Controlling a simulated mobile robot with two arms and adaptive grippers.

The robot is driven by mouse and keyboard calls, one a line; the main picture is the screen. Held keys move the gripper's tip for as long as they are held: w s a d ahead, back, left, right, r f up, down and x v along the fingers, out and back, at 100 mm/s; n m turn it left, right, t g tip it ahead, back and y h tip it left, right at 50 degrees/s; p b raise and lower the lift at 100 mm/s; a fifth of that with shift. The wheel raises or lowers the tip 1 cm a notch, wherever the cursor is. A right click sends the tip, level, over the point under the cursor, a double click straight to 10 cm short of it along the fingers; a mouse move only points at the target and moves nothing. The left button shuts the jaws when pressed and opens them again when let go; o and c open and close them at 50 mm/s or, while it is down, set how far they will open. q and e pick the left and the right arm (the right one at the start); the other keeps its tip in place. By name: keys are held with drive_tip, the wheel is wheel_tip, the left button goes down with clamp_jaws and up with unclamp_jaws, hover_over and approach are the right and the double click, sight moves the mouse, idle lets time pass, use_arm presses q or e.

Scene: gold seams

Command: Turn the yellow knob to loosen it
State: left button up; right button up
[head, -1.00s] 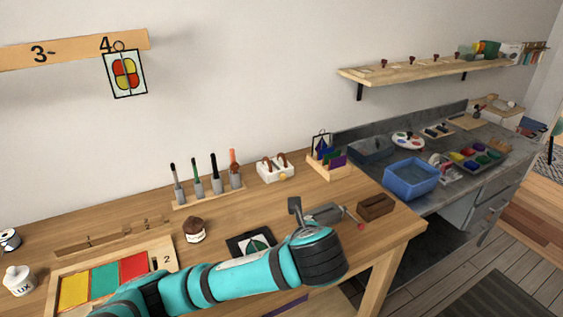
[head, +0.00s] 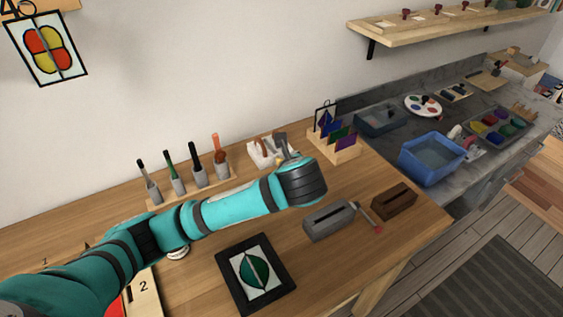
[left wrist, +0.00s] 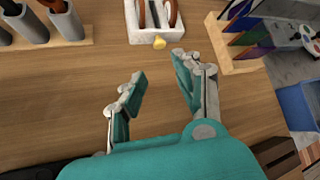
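The yellow knob (left wrist: 159,42) sticks out from the near side of a white box (left wrist: 136,30) in the left wrist view. The box holds brown curved pieces. In the head view the white box (head: 257,156) stands at the back of the wooden table, partly behind my left gripper (head: 284,146). My left gripper, also seen in the left wrist view (left wrist: 158,68), has its fingers spread with nothing between them. The knob lies just beyond the fingertips, near the middle of the gap, apparently untouched. My right gripper is not in view.
A rack of upright tools (head: 190,180) stands left of the box, and a wooden holder with coloured cards (head: 335,148) stands right. A grey slotted block (head: 329,220), a brown block (head: 394,201) and a framed leaf picture (head: 256,273) lie nearer. Bare table lies beneath my gripper.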

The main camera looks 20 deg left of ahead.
sight(281, 163)
use_arm(q)
drive_tip(key=x, duration=1.1)
drive_tip(key=shift+w+f, duration=0.2)
drive_tip(key=shift+w, duration=0.05)
drive_tip(key=shift+w+a+f, duration=0.15)
drive_tip(key=shift+w+f, duration=0.1)
drive_tip(key=shift+w, duration=0.05)
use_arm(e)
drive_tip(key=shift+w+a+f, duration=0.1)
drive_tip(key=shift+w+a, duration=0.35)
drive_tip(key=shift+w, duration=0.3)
